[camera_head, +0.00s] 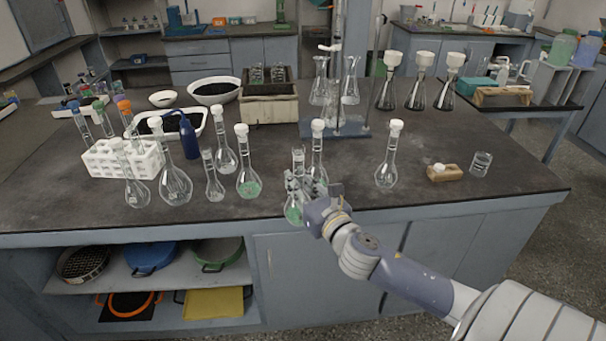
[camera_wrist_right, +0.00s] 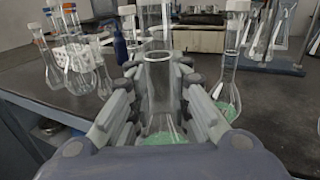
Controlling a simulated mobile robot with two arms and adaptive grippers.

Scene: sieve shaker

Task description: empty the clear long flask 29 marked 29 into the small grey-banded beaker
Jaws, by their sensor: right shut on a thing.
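My right gripper (camera_head: 306,187) is shut around the neck of a clear long-necked flask (camera_head: 293,214) at the front edge of the bench. The flask is upright, has no stopper and holds green material at the bottom. In the right wrist view its open mouth (camera_wrist_right: 157,58) shows between the fingers (camera_wrist_right: 158,100). I cannot read a 29 on it, and cannot tell whether its base touches the bench. A small clear beaker (camera_head: 481,163) stands at the right of the bench, well apart from the gripper; its band is too small to make out. My left gripper is not in view.
A stoppered flask (camera_head: 317,150) stands close behind my gripper. Another stoppered flask (camera_head: 386,170) and a tan block (camera_head: 444,173) stand between my gripper and the beaker. Several flasks and a white tube rack (camera_head: 122,163) crowd the left. The bench front right is clear.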

